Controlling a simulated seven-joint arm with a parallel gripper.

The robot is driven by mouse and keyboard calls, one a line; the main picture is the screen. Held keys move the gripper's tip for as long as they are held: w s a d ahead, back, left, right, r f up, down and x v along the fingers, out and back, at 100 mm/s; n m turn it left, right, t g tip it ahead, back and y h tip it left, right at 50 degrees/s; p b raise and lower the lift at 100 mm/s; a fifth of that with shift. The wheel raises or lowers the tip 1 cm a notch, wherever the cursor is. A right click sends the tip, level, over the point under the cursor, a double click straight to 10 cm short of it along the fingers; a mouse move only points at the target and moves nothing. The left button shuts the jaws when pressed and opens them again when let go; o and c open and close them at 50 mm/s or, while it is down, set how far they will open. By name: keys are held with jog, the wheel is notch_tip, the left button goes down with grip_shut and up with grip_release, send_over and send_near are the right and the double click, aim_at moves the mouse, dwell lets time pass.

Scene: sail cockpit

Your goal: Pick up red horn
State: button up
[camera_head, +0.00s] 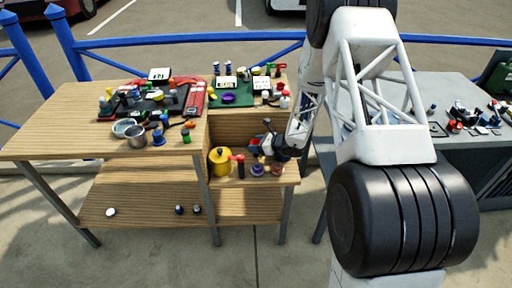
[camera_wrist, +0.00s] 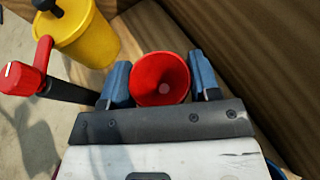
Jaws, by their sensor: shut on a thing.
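The red horn (camera_wrist: 160,80) shows in the wrist view as a round red bell with a pale spot at its centre. My gripper (camera_wrist: 160,82) has its two blue fingers on either side of the horn and is shut on it. In the head view my gripper (camera_head: 268,146) is at the lower wooden compartment of the bench, at the right end. The horn is small and mostly hidden by the gripper there, so I cannot tell whether it touches the shelf.
A yellow canister (camera_head: 220,161) and a red-topped black handle (camera_head: 239,165) stand left of my gripper. A purple item (camera_head: 257,170) sits on the shelf below it. Wooden walls enclose the compartment. The upper bench top (camera_head: 62,122) holds trays and many small items.

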jog(key=shift+r, duration=4.35)
